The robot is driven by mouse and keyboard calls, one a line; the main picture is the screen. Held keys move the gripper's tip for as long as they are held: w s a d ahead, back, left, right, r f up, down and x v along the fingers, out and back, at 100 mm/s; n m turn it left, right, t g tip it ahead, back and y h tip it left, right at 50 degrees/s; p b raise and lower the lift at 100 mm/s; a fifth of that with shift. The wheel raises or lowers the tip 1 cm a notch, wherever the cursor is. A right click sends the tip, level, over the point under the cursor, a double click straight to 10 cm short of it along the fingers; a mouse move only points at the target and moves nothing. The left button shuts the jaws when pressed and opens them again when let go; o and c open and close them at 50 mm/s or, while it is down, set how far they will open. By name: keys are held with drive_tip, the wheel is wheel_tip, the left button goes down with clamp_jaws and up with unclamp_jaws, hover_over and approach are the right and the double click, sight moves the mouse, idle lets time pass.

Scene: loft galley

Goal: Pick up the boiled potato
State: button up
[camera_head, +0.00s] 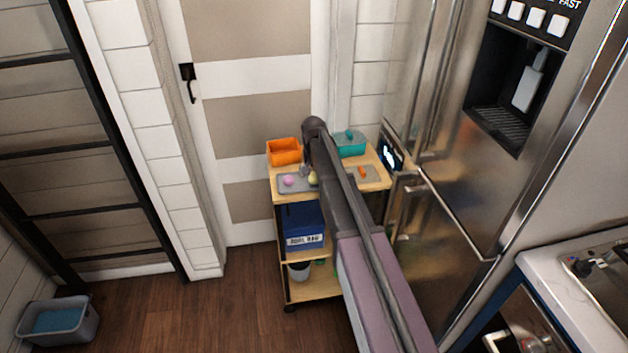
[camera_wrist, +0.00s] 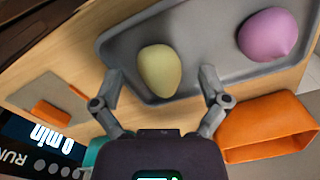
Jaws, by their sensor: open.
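The boiled potato looks like a pale yellow, egg-shaped lump (camera_wrist: 160,71) on a grey tray (camera_wrist: 122,45). In the head view it is a small yellow spot (camera_head: 313,178), partly hidden by my arm, on the cart top. My gripper (camera_wrist: 161,77) is open and empty. In the wrist view its fingers stand to either side of the potato, apart from it. How high they are above the tray is hard to tell. In the head view my gripper (camera_head: 305,170) hangs over the cart, mostly hidden by my arm.
A pink rounded lump (camera_wrist: 268,35) shares the tray. An orange bin (camera_wrist: 268,126) is beside the right finger. A teal container (camera_head: 350,146) and a grey board with an orange piece (camera_head: 362,173) are across the wooden cart top (camera_head: 375,183). The steel fridge (camera_head: 440,120) is close on the right.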

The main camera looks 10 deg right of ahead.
sight(314, 174)
drive_tip(key=shift+c, duration=0.2)
drive_tip(key=shift+r, duration=0.1)
drive_tip(key=c, duration=1.1)
drive_tip(key=shift+r, duration=0.15)
wheel_tip(314, 174, up, 3)
drive_tip(key=p, duration=0.3)
drive_tip(key=s+a, duration=0.1)
drive_tip(key=s, duration=0.4)
drive_tip(key=s+a+r+p, duration=0.1)
drive_tip(key=s, duration=0.4)
drive_tip(key=s+a+p, duration=0.1)
drive_tip(key=s, duration=0.4)
drive_tip(key=shift+s+r, duration=0.3)
drive_tip(key=shift+s, duration=0.05)
